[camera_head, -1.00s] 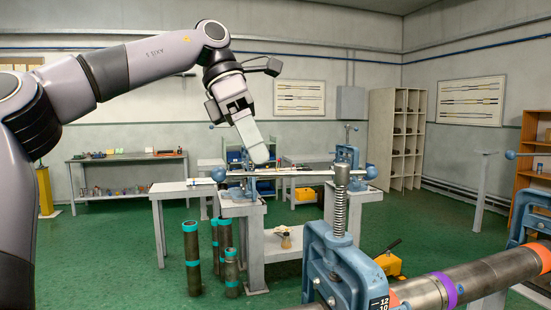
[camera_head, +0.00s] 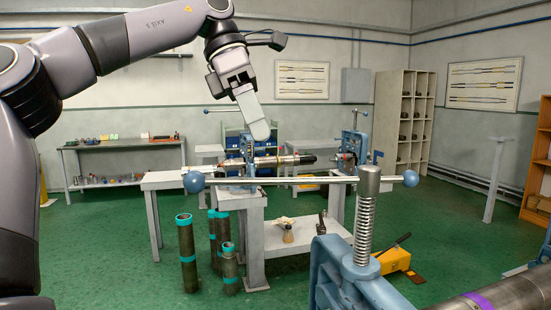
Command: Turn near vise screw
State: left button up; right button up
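The near vise (camera_head: 350,280) is a blue frame at the bottom right. Its upright threaded steel screw (camera_head: 364,225) carries a long crossbar handle (camera_head: 290,180) with a blue ball at each end. The left ball (camera_head: 194,182) and right ball (camera_head: 411,178) both show. The handle lies nearly level across the picture. My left gripper (camera_head: 258,132) points down, above the handle in the picture and left of the screw, apart from both. Only one finger shape shows, so its opening is unclear. My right gripper is not in view.
A steel pipe (camera_head: 510,296) with a purple band lies by the near vise. Behind stands a grey bench with further blue vises (camera_head: 355,140) and a pipe (camera_head: 284,160). Dark pipes (camera_head: 187,255) stand on the green floor. A yellow tool (camera_head: 394,260) lies right of the bench.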

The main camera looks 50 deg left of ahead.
aim_at(275, 178)
pick_arm(q)
jog(key=shift+w+a+x, duration=0.1)
jog(key=shift+w+x, duration=0.05)
jog(key=shift+x, duration=1.6)
jog(key=shift+w+a+x, duration=0.1)
jog(key=shift+x, duration=1.65)
grip_shut()
